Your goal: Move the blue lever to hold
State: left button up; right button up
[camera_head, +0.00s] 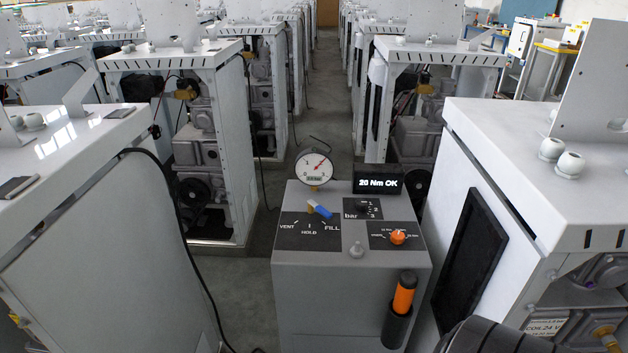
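The blue lever (322,211) sits on the black plate (290,244) on top of a grey cabinet (350,275). The plate is marked VENT at left, HOLD at bottom middle and FILL at right. From its tan pivot end, the lever slants down to the right, toward the FILL side rather than HOLD. Neither of my grippers shows. A dark rounded part at the bottom right edge looks like my arm.
The cabinet also carries a round gauge (314,168), a display (377,183) reading "26 Nm OK", a bar selector (362,208) and an orange knob (397,237). An orange-handled tool (404,293) stands in a front holder. White machine frames flank both sides.

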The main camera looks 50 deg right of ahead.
aim_at(321, 210)
jog(key=z, duration=1.45)
